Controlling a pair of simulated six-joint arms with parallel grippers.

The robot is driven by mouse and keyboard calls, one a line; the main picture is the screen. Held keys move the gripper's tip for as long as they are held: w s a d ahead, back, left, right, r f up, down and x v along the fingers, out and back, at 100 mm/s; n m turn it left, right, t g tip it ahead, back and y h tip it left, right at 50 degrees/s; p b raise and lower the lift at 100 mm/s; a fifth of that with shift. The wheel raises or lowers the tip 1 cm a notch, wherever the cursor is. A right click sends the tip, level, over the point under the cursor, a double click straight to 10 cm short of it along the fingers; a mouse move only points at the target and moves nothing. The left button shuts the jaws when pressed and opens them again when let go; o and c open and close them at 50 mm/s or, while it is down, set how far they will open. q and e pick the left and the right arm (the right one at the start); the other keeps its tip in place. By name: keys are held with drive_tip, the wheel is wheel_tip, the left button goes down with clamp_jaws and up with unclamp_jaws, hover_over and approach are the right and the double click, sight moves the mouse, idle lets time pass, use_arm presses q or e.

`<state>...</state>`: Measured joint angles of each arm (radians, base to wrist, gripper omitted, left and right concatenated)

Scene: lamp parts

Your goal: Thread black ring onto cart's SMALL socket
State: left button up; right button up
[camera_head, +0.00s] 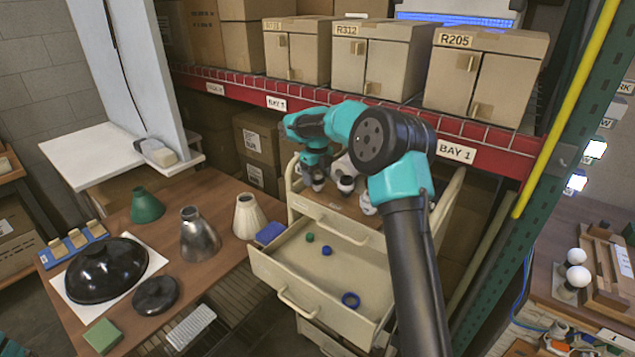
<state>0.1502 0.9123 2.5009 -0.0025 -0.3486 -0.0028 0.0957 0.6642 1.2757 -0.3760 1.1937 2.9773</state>
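The cream cart (300,203) stands at the centre with its top drawer pulled open. On its brown top are several pale lamp sockets, including one in the middle (346,184) and one farther right (367,203), partly behind my arm. I cannot tell which one is the small socket. My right gripper (317,184) points down over the left part of the cart top, beside the middle socket. Its fingertips are dark and small, so I cannot tell whether they are open or hold anything. I cannot make out a black ring. My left gripper is not in view.
Lampshades and a black dome (105,268) occupy the left table. A red shelf beam (228,92) with boxes runs behind the cart.

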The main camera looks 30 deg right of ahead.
drive_tip(key=n, duration=0.7)
drive_tip(key=shift+a, duration=0.1)
idle(0.4)
drive_tip(key=c, duration=0.9)
drive_tip(key=shift+m, duration=0.4)
drive_tip(key=o, duration=1.1)
drive_tip(key=shift+o, duration=0.2)
drive_tip(key=shift+r, duration=0.1)
wheel_tip(320, 180, up, 17)
drive_tip(key=shift+r, duration=0.15)
